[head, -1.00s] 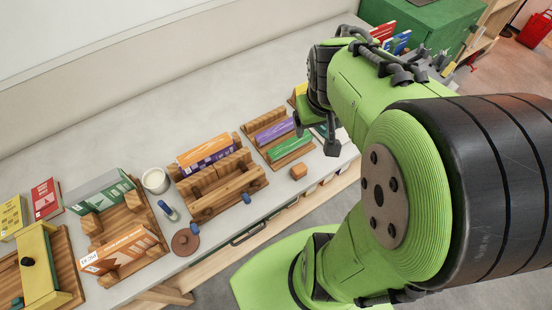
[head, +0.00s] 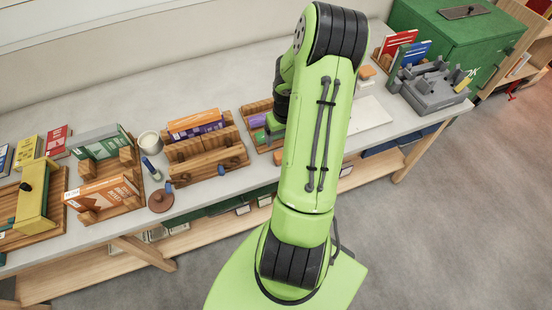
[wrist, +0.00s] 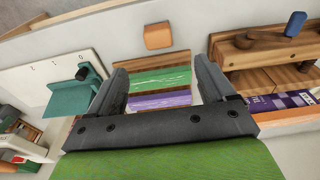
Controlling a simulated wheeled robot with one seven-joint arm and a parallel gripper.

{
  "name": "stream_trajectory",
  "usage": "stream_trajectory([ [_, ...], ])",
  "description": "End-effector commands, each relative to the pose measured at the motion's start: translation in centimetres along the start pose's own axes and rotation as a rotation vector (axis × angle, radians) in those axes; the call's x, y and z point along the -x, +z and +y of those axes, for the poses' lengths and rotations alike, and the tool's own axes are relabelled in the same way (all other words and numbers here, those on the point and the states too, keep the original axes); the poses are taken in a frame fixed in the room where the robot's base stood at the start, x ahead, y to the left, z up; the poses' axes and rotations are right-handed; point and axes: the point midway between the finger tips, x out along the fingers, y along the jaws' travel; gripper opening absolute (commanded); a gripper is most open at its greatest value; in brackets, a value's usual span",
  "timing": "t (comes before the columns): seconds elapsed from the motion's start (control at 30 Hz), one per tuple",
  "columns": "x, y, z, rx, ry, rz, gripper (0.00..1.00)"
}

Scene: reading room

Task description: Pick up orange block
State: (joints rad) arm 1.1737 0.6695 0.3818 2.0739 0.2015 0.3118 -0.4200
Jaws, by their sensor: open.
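The orange block (wrist: 158,36) shows at the top middle of the wrist view, lying on the grey tabletop near its edge. In the head view only a small part of the block (head: 279,158) shows, beside my arm. My gripper (wrist: 160,68) is open and empty. Its two fingers point toward the block, which lies beyond the tips and roughly between their lines. In the head view my arm hides most of the gripper.
A larger wooden rack (wrist: 262,50) stands to the right. A teal clamp-like object (wrist: 75,92) is at left. Bare tabletop surrounds the block.

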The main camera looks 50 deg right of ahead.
Motion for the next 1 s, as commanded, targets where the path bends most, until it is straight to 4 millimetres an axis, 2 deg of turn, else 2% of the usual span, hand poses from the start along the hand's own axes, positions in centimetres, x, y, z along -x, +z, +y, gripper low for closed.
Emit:
stream_trajectory([
  [0.03,-1.6,0.1,-0.1,-0.001,-0.004,-0.006,0.83],
  [0.2,-5.7,0.1,-0.1,-0.002,-0.004,-0.004,0.83],
  [0.43,-8.7,0.1,0.0,-0.001,-0.002,-0.003,0.83],
  [0.6,-11.9,0.0,0.1,-0.001,-0.003,-0.002,0.83],
  [0.7,-12.8,0.0,0.2,-0.001,0.0,-0.001,0.83],
  [0.9,-12.8,0.0,0.2,0.0,0.001,0.0,0.83],
  [1.0,-12.8,0.0,0.2,0.0,0.001,0.0,0.68],
])
